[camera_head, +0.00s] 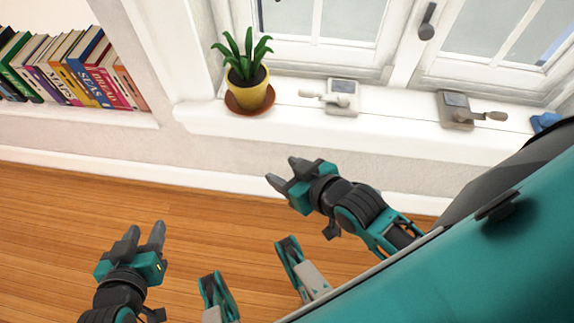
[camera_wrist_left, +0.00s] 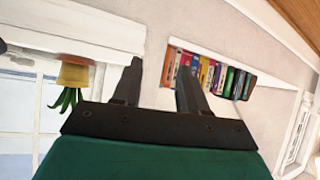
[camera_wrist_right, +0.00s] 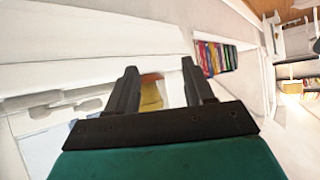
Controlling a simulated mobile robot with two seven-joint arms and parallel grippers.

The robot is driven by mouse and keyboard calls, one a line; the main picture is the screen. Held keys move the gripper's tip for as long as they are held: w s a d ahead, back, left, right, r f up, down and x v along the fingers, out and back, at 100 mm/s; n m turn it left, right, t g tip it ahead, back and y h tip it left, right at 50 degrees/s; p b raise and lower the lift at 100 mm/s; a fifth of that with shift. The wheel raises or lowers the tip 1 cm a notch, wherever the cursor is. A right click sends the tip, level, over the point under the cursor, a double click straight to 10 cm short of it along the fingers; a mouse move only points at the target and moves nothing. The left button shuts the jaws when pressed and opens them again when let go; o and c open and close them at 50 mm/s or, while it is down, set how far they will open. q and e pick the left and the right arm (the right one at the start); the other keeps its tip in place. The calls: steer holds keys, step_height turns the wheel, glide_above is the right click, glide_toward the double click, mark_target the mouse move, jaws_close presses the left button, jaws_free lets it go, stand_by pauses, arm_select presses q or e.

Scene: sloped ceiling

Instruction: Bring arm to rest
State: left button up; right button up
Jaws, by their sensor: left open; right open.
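My left gripper (camera_head: 146,232) is in the lower left of the head view, over the wooden floor, with its two fingers apart and nothing between them. In the left wrist view its fingers (camera_wrist_left: 158,75) are also spread and empty. My right gripper (camera_head: 282,172) is near the middle of the head view, in front of the wall below the window sill. Its fingers are apart and empty. In the right wrist view the yellow pot (camera_wrist_right: 151,93) shows in the gap between the fingers (camera_wrist_right: 160,70), beyond them and not held.
A potted plant (camera_head: 246,80) stands on a brown saucer (camera_head: 248,108) on the white window sill (camera_head: 300,125). Two window handles (camera_head: 342,97) (camera_head: 458,110) and a blue object (camera_head: 545,121) are to its right. Books (camera_head: 75,68) fill a wall niche. Wooden floor (camera_head: 60,220) is clear.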

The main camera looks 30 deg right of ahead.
arm_select(q)
steer(key=s+a+r+y+p, duration=0.1)
steer(key=a+r+p, duration=0.2)
steer(key=r+p, duration=0.9)
steer(key=p, duration=0.4)
steer(key=shift+s+a+p, duration=0.2)
steer(key=shift+s+p, duration=0.05)
steer(key=shift+p, duration=0.05)
arm_select(e)
steer(key=s+d+r, duration=0.1)
steer(key=d+r, duration=0.2)
steer(key=r, duration=0.9)
steer(key=shift+s+d+h, duration=0.2)
steer(key=shift+h, duration=0.2)
